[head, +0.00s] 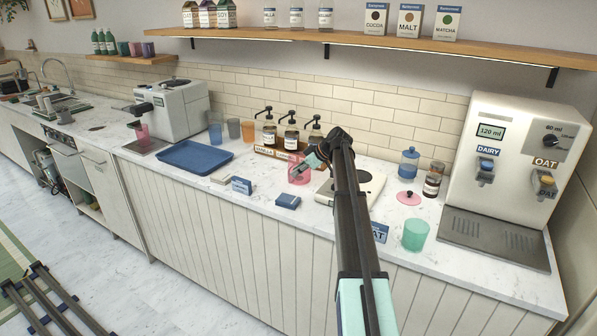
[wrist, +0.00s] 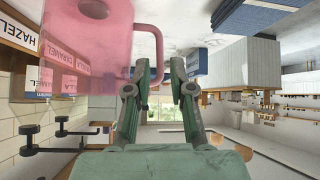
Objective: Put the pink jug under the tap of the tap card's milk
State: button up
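The pink jug (head: 297,175) stands on the counter at the middle, left of a round-topped scale; in the wrist view the translucent pink jug (wrist: 85,45) fills the upper left. My gripper (head: 312,160) is at the jug. In the wrist view my gripper (wrist: 157,75) has its fingers apart, with the jug's handle between the fingertips; I see no clear grip. The milk dispenser (head: 507,150) at the right has a DAIRY tap (head: 485,170) and an OAT tap (head: 544,184) above a drip tray (head: 495,240). A blue card (head: 379,232), partly hidden by my arm, shows "AT".
A green cup (head: 415,234), pink lid (head: 409,198), dark jar (head: 432,182) and blue bottle (head: 409,163) stand between my arm and the dispenser. Syrup pump bottles (head: 290,138) stand behind the jug. A blue tray (head: 194,156) lies left. The drip tray is clear.

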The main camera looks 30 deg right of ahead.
aim_at(289, 181)
jog(key=shift+w+a+f+p, duration=0.3)
jog(key=shift+w+a+p, duration=0.05)
jog(key=p+x, duration=0.1)
jog(key=x, duration=0.3)
grip_shut()
